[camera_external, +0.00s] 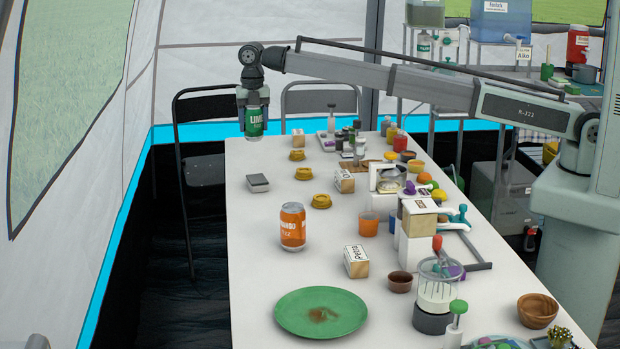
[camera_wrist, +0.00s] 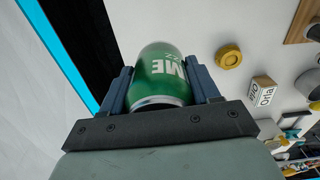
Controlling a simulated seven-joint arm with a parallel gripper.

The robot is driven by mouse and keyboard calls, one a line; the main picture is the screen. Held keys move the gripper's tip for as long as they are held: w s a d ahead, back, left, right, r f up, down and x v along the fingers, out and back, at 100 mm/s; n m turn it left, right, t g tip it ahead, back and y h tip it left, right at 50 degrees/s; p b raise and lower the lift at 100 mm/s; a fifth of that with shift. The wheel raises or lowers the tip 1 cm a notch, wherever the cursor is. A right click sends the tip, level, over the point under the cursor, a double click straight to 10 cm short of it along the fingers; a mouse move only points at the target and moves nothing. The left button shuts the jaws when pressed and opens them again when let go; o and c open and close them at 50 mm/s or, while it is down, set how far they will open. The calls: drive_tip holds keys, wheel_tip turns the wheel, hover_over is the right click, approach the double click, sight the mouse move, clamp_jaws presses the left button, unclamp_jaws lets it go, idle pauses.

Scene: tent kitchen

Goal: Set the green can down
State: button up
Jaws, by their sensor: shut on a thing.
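The green can (camera_external: 254,121), with white lettering, is held by my gripper (camera_external: 253,103) at the far left end of the table. My gripper is shut on the can, with one finger on each side. In the wrist view the green can (camera_wrist: 162,74) sits between the two blue-grey fingers of my gripper (camera_wrist: 160,88). The can looks roughly upright in the external view. It overlaps the table's left far edge, and I cannot tell its exact height above the tabletop. The white table (camera_external: 260,220) runs below and to the right.
A green plate (camera_external: 321,311) lies at the front. The table's left strip is mostly clear. A dark chair (camera_external: 200,150) stands beyond the left edge.

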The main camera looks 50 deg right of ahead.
drive_tip(key=shift+n, duration=0.5)
drive_tip(key=shift+f, duration=0.15)
wheel_tip(320, 180, down, 10)
drive_tip(key=shift+r, duration=0.15)
drive_tip(key=o, duration=1)
wheel_tip(320, 180, up, 12)
drive_tip(key=shift+r, duration=0.1)
idle(0.5)
